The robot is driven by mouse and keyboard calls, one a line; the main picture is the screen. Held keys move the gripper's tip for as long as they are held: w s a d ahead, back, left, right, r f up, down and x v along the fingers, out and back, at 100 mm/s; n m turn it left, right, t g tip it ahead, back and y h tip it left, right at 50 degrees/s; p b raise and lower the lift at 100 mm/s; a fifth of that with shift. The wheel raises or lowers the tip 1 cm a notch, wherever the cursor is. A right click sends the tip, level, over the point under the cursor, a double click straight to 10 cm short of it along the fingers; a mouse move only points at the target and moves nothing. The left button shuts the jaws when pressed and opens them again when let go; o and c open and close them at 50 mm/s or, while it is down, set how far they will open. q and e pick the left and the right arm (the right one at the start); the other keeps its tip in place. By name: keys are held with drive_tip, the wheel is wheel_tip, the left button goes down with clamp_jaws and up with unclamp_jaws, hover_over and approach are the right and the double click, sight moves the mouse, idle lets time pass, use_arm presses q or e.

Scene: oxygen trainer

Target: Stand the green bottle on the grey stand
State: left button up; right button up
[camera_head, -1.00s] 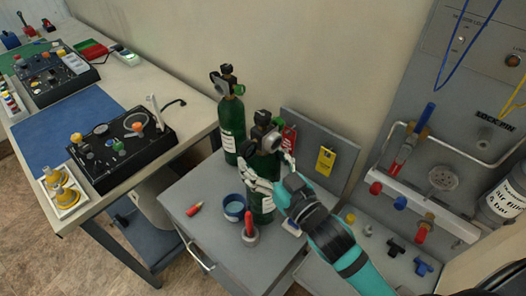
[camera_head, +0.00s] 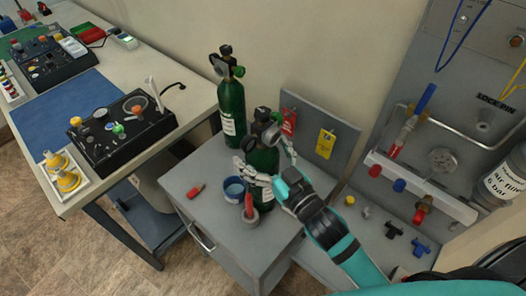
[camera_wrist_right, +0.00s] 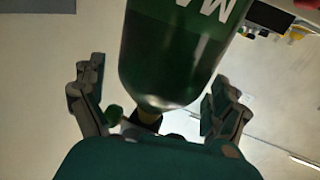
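Two dark green bottles with black valve tops and gauges stand upright on a grey cabinet-like stand (camera_head: 213,216). The farther bottle (camera_head: 232,105) is at the stand's back left. The nearer bottle (camera_head: 262,161) is in front of it to the right. My right gripper (camera_head: 264,163) reaches in from the lower right, with its pale fingers spread on either side of the nearer bottle. In the right wrist view, a green bottle (camera_wrist_right: 170,55) with white lettering shows between the parted fingers (camera_wrist_right: 158,105), with a visible gap on the left. My left gripper is not seen.
A blue cup (camera_head: 233,188), a red item (camera_head: 197,191) and a grey disc with a red upright piece (camera_head: 250,212) are on the stand near the bottle. A grey back panel with a yellow tag (camera_head: 325,143) rises behind. A workbench with a blue mat (camera_head: 65,115) is left.

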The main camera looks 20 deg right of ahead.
drive_tip(key=shift+s+d, duration=0.1)
drive_tip(key=shift+s, duration=0.05)
drive_tip(key=b+v, duration=0.3)
drive_tip(key=v, duration=0.8)
drive_tip(key=shift+s, duration=0.3)
